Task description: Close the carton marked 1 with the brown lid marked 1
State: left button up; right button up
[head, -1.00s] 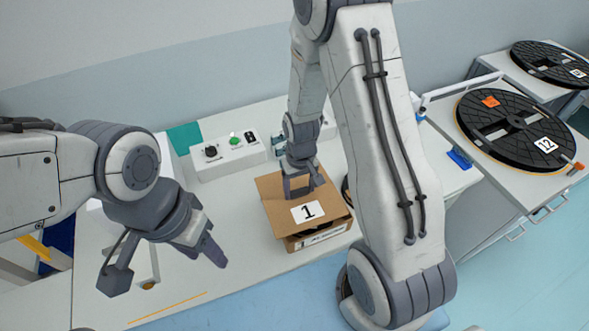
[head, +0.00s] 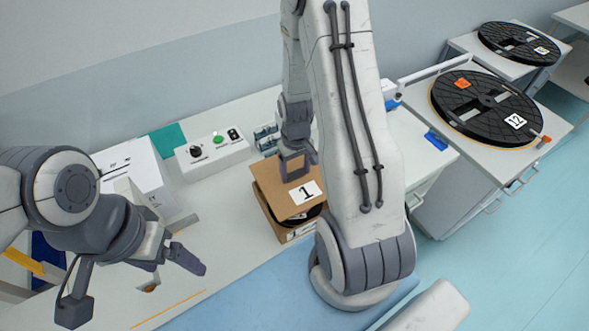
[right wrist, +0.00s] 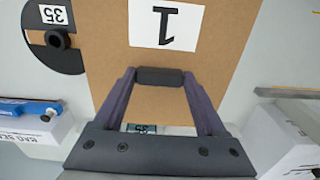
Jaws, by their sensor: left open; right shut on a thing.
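The brown lid (head: 273,200) has a white label 1; it also shows in the right wrist view (right wrist: 222,60) with the label upside down. My right gripper (head: 293,172) is shut on the lid at a dark grip piece, seen in the right wrist view (right wrist: 160,77). The lid is tilted and off-centre over the open carton (head: 301,231), whose front wall shows below. A black reel edge shows in the gap at the right; the rest of the inside is hidden. My left gripper (head: 170,257) is open and empty, left of the carton.
A control box (head: 212,152) with a green button stands behind the carton, and a white box (head: 135,175) stands at the left. A side table at the right bears a black reel marked 12 (head: 487,108). Bench top between left gripper and carton is clear.

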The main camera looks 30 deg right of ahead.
aim_at(295, 182)
jog(key=shift+f+b, duration=2.1)
jog(key=shift+f, duration=0.85)
jog(key=shift+f, duration=0.2)
jog(key=shift+f+b, duration=0.3)
jog(key=shift+b, duration=0.15)
jog(key=shift+f+b, duration=0.45)
jog(key=shift+f, duration=0.2)
jog(key=o, duration=1.3)
